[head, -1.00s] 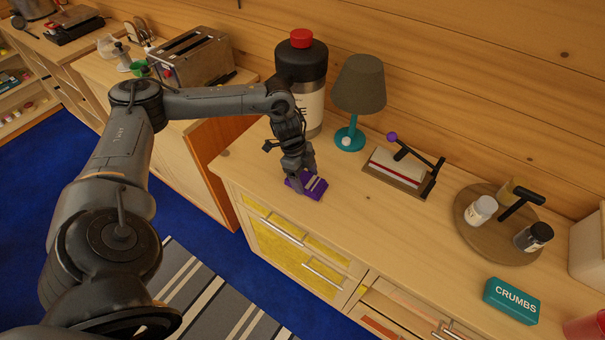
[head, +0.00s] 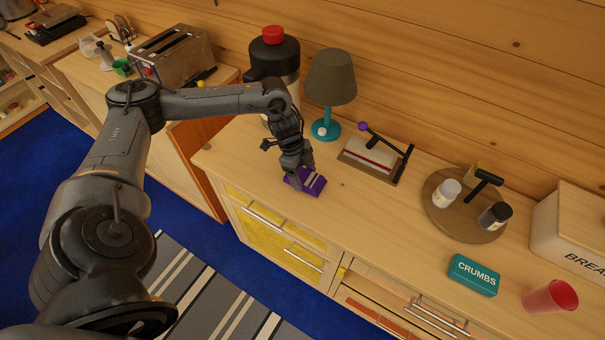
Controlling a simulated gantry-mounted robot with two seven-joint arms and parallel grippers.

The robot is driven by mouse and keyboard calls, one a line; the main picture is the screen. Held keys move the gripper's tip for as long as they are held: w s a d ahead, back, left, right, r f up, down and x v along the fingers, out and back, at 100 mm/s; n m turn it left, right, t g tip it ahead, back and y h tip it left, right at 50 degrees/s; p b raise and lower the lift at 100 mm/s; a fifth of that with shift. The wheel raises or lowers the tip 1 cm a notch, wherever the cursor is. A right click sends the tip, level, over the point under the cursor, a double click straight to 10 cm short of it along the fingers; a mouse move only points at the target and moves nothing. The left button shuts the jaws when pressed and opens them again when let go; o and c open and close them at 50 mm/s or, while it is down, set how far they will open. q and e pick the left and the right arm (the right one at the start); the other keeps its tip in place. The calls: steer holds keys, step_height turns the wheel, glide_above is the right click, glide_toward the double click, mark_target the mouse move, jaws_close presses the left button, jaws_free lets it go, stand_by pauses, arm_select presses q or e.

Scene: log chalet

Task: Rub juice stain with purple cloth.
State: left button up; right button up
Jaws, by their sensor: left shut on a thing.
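The purple cloth (head: 314,184), with pale stripes, is on the wooden counter (head: 240,150) near its front edge, left of the middle of the head view. My left gripper (head: 300,181) points down onto the cloth and is shut on it. I cannot tell whether the cloth lies flat against the counter or just above it. No juice stain shows on the visible counter top; the gripper and cloth hide the patch under them. My right gripper is not in view.
Behind the gripper stand a dark flask with a red cap (head: 274,60) and a lamp (head: 330,80). To the right are a napkin holder (head: 370,160), a round tray (head: 440,222) with shakers, a teal CRUMBS box (head: 474,275), a red cup (head: 550,297) and a bread box (head: 572,225).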

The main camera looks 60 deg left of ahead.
arm_select(q)
steer(key=shift+s+a+r+p, duration=0.1)
steer(key=shift+r+p, duration=0.1)
steer(key=shift+r, duration=0.15)
steer(key=shift+a+r+p, duration=0.1)
steer(key=shift+r+p, duration=0.05)
steer(key=shift+r, duration=2.5)
steer(key=shift+d, duration=0.1)
